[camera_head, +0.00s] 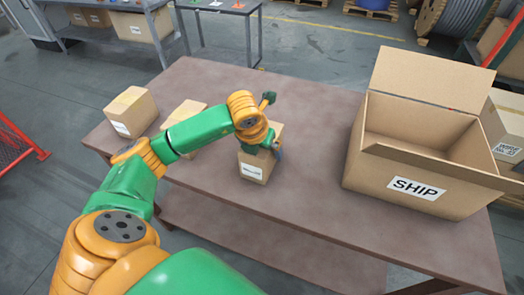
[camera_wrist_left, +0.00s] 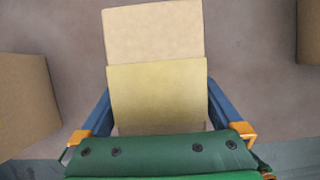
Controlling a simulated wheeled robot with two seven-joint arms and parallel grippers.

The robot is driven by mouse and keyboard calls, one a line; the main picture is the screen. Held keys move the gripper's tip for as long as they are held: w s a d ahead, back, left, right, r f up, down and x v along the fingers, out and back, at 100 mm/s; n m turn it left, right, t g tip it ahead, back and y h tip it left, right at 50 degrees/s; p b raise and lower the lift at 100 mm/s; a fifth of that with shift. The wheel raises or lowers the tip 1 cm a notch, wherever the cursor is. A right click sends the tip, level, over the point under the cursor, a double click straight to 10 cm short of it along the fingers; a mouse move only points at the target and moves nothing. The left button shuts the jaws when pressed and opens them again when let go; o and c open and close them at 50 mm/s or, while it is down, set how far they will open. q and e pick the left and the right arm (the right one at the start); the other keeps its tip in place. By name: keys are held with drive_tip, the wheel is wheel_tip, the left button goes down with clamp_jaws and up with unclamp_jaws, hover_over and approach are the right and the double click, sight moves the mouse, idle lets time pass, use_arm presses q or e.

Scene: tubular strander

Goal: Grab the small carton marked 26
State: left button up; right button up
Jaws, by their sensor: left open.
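Three small cartons stand on the brown table. The left one (camera_head: 130,110) has a white label, and the middle one (camera_head: 185,112) is partly hidden by my left arm. The right one (camera_head: 256,168) stands under my left gripper (camera_head: 264,146), its top partly covered; its label is too small to read, so I cannot tell which is marked 26. In the left wrist view this carton (camera_wrist_left: 155,55) lies between the open blue fingers of my left gripper (camera_wrist_left: 158,98), one on each side. I cannot tell whether they touch it. My right gripper is not in view.
A large open box marked SHIP (camera_head: 410,165) stands at the table's right end. Bare tabletop (camera_head: 315,150) lies between it and the right carton. In the left wrist view another carton (camera_wrist_left: 25,105) is at the left.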

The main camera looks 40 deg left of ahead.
use_arm(q)
clamp_jaws()
idle(0.5)
